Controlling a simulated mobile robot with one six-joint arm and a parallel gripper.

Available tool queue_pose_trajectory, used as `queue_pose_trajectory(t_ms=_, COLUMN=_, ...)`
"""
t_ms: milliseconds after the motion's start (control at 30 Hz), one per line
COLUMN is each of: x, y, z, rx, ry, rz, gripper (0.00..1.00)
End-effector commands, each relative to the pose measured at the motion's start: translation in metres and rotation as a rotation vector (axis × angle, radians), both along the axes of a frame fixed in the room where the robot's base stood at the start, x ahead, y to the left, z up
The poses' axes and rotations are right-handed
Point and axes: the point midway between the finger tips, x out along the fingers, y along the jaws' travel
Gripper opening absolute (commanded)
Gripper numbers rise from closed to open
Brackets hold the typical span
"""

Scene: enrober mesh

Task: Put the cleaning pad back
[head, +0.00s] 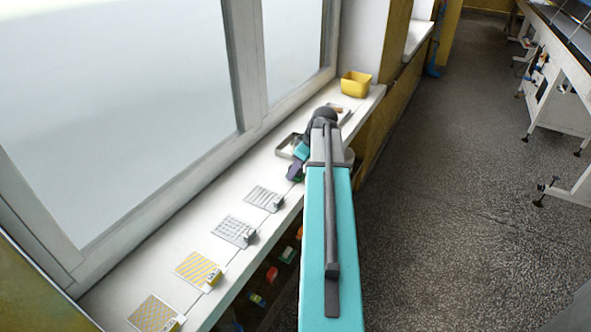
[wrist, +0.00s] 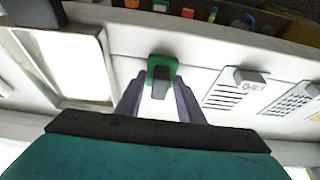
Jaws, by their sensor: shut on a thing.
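The cleaning pad seems to be the green piece with a dark block on it (wrist: 162,68) in the wrist view. My gripper (wrist: 160,88) is shut on it, with the purple fingers on either side of the dark block. In the head view my gripper (head: 295,173) is over the white window sill, beside the shallow tray (head: 282,149). I cannot make out the pad in the head view. The tray also shows in the wrist view (wrist: 100,60), left of the pad, and its visible floor is pale and bare. I cannot tell whether the pad touches the sill.
Several mesh cards with small blocks lie along the sill, the nearest to my gripper a grey one (head: 264,198). A yellow bin (head: 356,84) stands at the far end. The window is left of the sill. Small coloured items (head: 271,275) sit below its edge.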

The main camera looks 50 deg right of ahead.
Motion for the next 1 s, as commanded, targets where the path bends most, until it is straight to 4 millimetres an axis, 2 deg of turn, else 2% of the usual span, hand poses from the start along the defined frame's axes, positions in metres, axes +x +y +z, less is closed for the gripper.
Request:
queue_pose_trajectory(t_ms=200, x=0.0, y=0.0, z=-0.003, rx=0.0, ry=0.0, rz=0.0, gripper=0.1)
queue_pose_trajectory(t_ms=233, x=0.0, y=0.0, z=-0.003, rx=0.0, ry=0.0, rz=0.0, gripper=0.36)
queue_pose_trajectory(t_ms=333, x=0.0, y=0.0, z=-0.003, rx=0.0, ry=0.0, rz=0.0, gripper=0.53)
queue_pose_trajectory(t_ms=700, x=0.0, y=0.0, z=-0.001, rx=0.0, ry=0.0, rz=0.0, gripper=0.53)
queue_pose_trajectory(t_ms=1000, x=-0.006, y=-0.002, z=0.014, rx=-0.002, ry=-0.001, rz=-0.001, gripper=0.53)
